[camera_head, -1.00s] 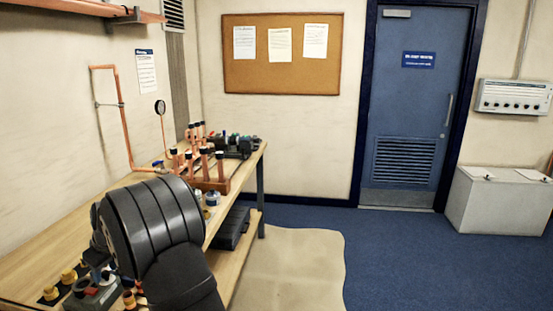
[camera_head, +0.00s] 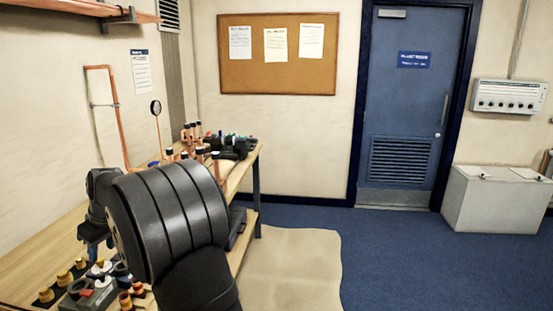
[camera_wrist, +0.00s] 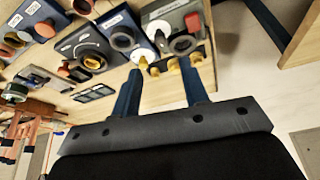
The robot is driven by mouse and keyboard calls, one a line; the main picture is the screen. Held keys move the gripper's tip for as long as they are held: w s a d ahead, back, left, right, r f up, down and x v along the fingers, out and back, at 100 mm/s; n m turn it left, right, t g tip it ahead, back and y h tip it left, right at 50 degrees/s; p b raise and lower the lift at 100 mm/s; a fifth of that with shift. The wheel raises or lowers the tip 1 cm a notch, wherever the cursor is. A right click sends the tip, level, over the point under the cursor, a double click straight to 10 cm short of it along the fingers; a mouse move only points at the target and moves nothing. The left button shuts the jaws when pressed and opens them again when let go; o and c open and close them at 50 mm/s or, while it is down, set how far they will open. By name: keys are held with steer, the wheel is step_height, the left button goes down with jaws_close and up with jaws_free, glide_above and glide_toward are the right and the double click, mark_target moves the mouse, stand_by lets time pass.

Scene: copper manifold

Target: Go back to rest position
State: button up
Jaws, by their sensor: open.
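My gripper (camera_wrist: 164,80) shows in the wrist view with its two blue fingers apart and nothing between them. Beyond the fingertips are yellow-topped fittings (camera_wrist: 154,70) at the edge of the workbench; the gap to them is hard to judge.
The bench carries yellow fittings (camera_head: 63,277), a copper pipe run with a gauge (camera_head: 156,107), and upright copper stubs (camera_head: 217,165) farther back. A shelf (camera_head: 75,8) hangs above at left. Blue floor (camera_head: 400,250) and a beige mat (camera_head: 290,270) lie open to the right.

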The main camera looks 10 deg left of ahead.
steer(key=v, duration=0.7)
glide_toward(100, 274)
steer(key=x, duration=0.8)
steer(key=shift+w+f, duration=0.1)
steer(key=shift+f, duration=0.2)
steer(key=shift+r+m+t, duration=0.2)
steer(key=shift+m+t, duration=0.1)
steer(key=shift+m, duration=0.3)
steer(key=shift+s+m+t+h, duration=0.1)
steer(key=shift+m+t+h, duration=0.2)
steer(key=shift+m, duration=0.95)
steer(key=shift+s+m+t+h, duration=0.2)
steer(key=shift+m+t, duration=0.2)
steer(key=shift+m, duration=0.85)
steer(key=v, duration=1.4)
